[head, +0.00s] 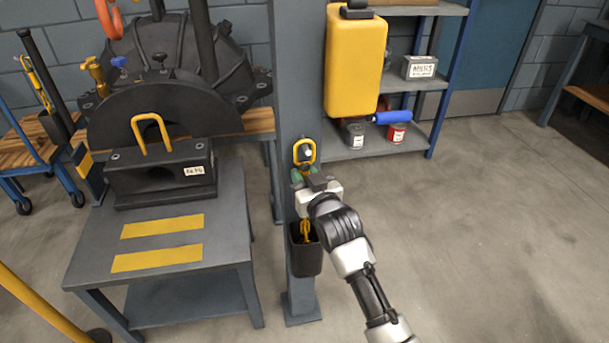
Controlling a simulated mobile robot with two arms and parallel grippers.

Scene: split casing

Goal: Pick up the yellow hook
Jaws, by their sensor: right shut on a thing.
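The yellow hook (304,144) shows as a small rounded yellow loop at the front of the grey post, with a dark piece and a pale spot inside the loop. My right gripper (304,172) reaches up from the lower right and is shut on the lower part of the hook. The fingers hide that lower part, and I cannot tell whether the hook still touches the post. My left gripper is not in view.
A dark holder (305,260) with a yellow item inside hangs on the grey post (290,70) below my gripper. Left is a grey table (215,265) bearing a black block (135,184) with a yellow handle. The right floor is clear.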

